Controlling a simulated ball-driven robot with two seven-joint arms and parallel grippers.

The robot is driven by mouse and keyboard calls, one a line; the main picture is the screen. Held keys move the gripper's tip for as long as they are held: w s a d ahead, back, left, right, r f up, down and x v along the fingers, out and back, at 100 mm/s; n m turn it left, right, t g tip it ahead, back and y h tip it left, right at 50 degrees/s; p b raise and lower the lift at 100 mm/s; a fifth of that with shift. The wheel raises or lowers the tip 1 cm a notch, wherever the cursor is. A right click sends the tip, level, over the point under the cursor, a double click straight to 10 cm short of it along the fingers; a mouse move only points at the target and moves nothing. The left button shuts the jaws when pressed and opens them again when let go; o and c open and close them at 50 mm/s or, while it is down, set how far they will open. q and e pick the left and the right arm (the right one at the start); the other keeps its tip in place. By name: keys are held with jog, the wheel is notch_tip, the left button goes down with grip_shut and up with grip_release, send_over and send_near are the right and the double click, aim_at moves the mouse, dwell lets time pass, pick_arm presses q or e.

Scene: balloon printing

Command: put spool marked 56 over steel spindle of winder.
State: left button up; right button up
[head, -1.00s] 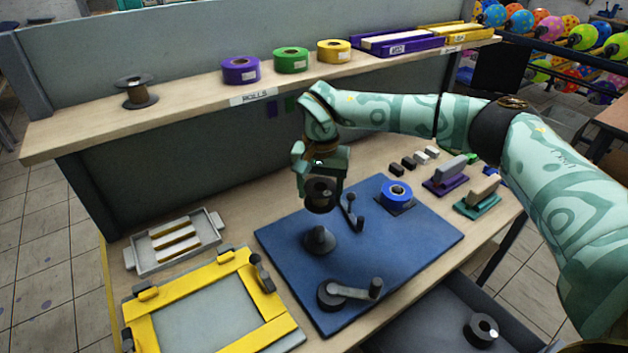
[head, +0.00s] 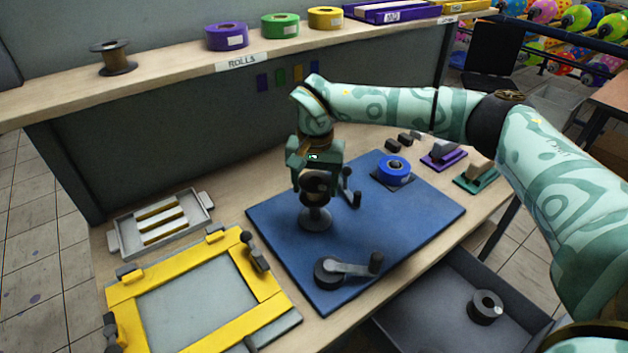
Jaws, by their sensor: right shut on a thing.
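My right gripper (head: 317,172) points down and is shut on a dark spool (head: 316,186), whose marking I cannot read. The spool is directly above the round dark foot of the winder (head: 315,220) on the blue mat (head: 400,235). The steel spindle is hidden behind the spool and fingers, so I cannot tell whether the spool is around it or just above it. A crank arm (head: 345,268) lies at the mat's front. My left gripper is out of view.
A blue roll (head: 394,170) sits at the mat's back right. Stamps (head: 444,153) stand beyond it. A yellow frame (head: 130,290) and grey tray (head: 160,226) are at left. Another dark spool (head: 485,307) lies in the open drawer (head: 440,315). An empty spool (head: 113,57) stands on the shelf.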

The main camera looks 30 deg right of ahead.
jog(key=shift+f+b, duration=1.35)
jog(key=shift+f, duration=0.55)
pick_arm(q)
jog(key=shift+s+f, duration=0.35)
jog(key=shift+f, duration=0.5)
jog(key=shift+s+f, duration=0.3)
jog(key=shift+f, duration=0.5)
pick_arm(e)
jog(key=shift+f, duration=1.3)
jog(key=o, duration=1.1)
jog(key=shift+c, duration=0.2)
jog(key=shift+r, duration=0.1)
pick_arm(q)
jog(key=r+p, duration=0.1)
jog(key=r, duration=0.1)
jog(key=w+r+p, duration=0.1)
jog(key=p, duration=0.1)
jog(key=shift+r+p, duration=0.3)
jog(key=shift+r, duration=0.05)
pick_arm(e)
notch_tip(320, 180, up, 16)
